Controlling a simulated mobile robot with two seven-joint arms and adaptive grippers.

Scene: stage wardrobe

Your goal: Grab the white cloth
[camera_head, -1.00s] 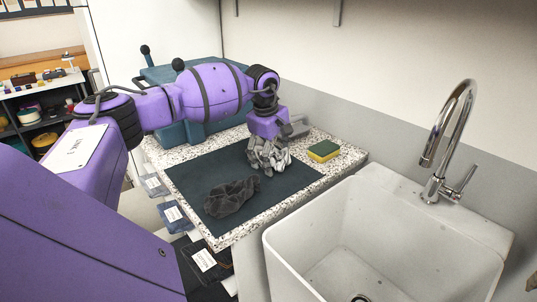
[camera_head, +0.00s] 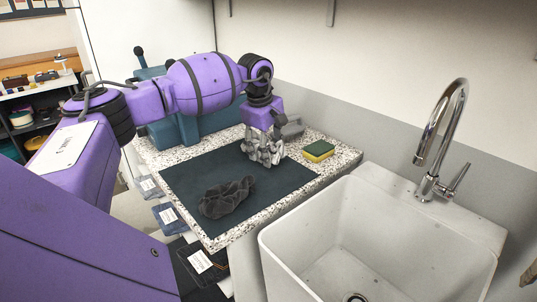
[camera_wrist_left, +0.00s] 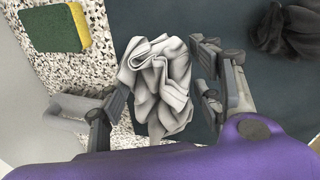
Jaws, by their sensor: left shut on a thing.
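The white cloth (camera_head: 264,152) is a crumpled pale bundle at the back of the dark mat (camera_head: 290,180). My left gripper (camera_head: 262,140) comes down over it from above and is shut on it. In the left wrist view the cloth (camera_wrist_left: 158,85) is bunched between the two fingers of my left gripper (camera_wrist_left: 155,95). The cloth's underside is hidden, so I cannot tell whether it touches the mat. My right gripper is not in view.
A dark grey cloth (camera_head: 228,197) lies crumpled on the mat's front part. A yellow-green sponge (camera_head: 319,151) sits on the speckled counter (camera_head: 345,158), right of my gripper. A white sink (camera_head: 375,235) with a chrome tap (camera_head: 440,140) is at the right.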

